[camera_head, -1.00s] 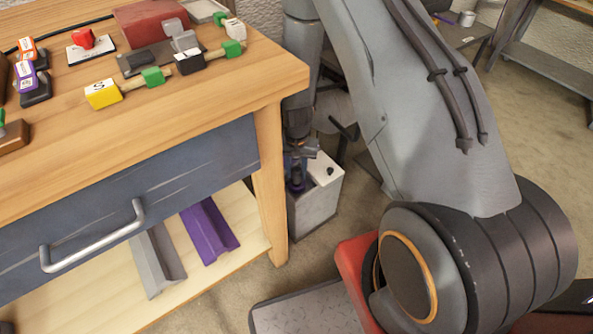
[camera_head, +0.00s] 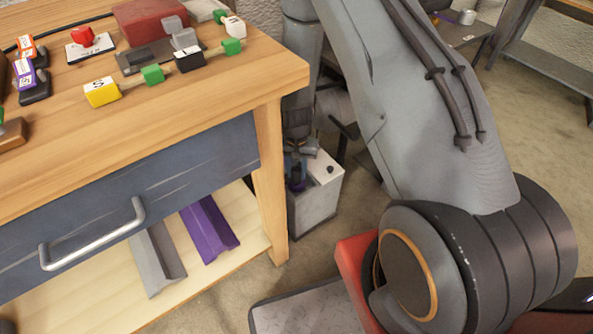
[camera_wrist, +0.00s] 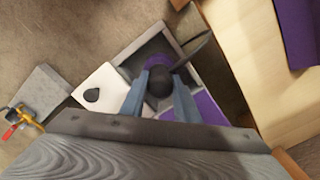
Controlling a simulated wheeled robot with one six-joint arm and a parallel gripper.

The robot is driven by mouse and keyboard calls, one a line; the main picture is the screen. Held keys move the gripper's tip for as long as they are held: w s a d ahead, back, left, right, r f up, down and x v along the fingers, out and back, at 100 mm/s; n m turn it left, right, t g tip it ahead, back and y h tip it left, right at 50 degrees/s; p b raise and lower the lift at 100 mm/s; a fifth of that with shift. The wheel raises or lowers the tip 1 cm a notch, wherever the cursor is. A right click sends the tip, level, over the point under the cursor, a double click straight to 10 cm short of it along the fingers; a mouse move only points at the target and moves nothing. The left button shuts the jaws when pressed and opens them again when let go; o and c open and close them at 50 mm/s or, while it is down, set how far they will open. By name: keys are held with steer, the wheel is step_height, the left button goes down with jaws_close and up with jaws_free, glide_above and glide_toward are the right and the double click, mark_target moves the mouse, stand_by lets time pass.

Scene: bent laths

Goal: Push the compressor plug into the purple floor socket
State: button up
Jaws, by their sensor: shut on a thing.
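My gripper (camera_wrist: 159,92) has its two blue-grey fingers closed on the dark, round-ended compressor plug (camera_wrist: 158,80). A dark cable (camera_wrist: 193,52) runs from the plug to the upper right in the wrist view. The purple floor socket (camera_wrist: 181,61) shows right behind the plug, in a grey-rimmed recess of a box on the floor. I cannot tell how deep the plug sits in it.
The pale box (camera_head: 318,200) has a black knob (camera_wrist: 92,95) on top and stands close beside the table leg (camera_head: 269,180). A workbench (camera_head: 200,120) with several small connectors is at left. A purple channel (camera_head: 208,230) and a grey one lie on its lower shelf.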

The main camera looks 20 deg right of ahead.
steer(key=shift+s+f, duration=0.3)
steer(key=shift+f, duration=0.1)
stand_by(0.3)
steer(key=o, duration=1.6)
steer(key=shift+r, duration=0.1)
steer(key=shift+w+r+p, duration=0.15)
steer(key=shift+r+p, duration=0.85)
steer(key=shift+r, duration=0.4)
steer(key=shift+w+r+p, duration=0.1)
steer(key=shift+r+p, duration=1.55)
steer(key=shift+r, duration=0.75)
jaws_close()
